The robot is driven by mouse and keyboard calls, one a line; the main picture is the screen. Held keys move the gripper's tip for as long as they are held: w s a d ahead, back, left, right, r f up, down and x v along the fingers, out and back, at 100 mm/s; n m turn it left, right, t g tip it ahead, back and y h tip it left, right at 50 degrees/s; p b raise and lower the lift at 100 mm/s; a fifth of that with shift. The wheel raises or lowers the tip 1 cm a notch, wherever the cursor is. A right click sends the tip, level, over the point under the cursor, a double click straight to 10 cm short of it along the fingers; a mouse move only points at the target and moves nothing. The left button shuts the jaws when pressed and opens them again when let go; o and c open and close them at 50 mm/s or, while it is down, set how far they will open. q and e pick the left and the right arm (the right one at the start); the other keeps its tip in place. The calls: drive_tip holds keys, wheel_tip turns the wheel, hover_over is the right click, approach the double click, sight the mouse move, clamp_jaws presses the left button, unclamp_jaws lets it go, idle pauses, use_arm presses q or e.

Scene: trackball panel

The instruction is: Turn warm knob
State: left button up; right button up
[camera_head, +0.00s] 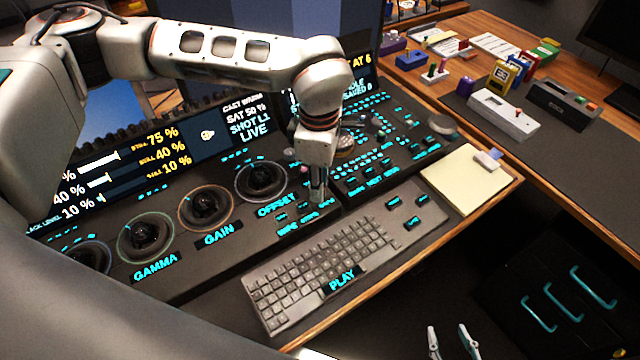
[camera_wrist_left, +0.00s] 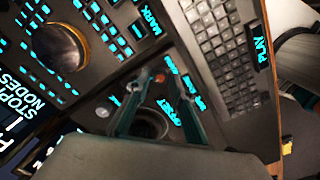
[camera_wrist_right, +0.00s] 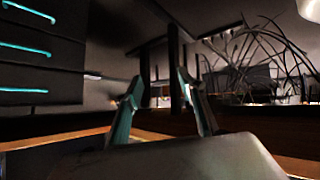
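A small orange-red knob (camera_wrist_left: 160,77) sits on the dark panel in the left wrist view, and a pale knob (camera_wrist_left: 112,104) lies left of it. No readable label marks either as warm. My left gripper (camera_wrist_left: 157,88) is open, its fingertips on either side of the orange-red knob's line; I cannot tell whether they touch it. In the head view my left gripper (camera_head: 318,195) points down at the panel right of the OFFSET trackball (camera_head: 262,181). My right gripper (camera_head: 449,332) is open and empty, low at the bottom; its fingers also show in the right wrist view (camera_wrist_right: 160,85).
The GAIN (camera_head: 206,208) and GAMMA (camera_head: 146,238) trackballs lie to the left. A screen (camera_head: 170,150) stands behind, showing "CAST WARM". A keyboard (camera_head: 340,260) and a notepad (camera_head: 465,180) lie in front. A wooden table with small devices is at right.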

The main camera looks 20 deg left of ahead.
use_arm(q)
drive_tip(key=shift+f, duration=0.5)
clamp_jaws()
use_arm(e)
drive_tip(key=shift+w+d+r, duration=0.1)
drive_tip(key=shift+w+d, duration=0.05)
drive_tip(key=shift+w, duration=0.15)
use_arm(q)
drive_tip(key=shift+n, duration=0.3)
use_arm(e)
drive_tip(key=shift+r, duration=0.1)
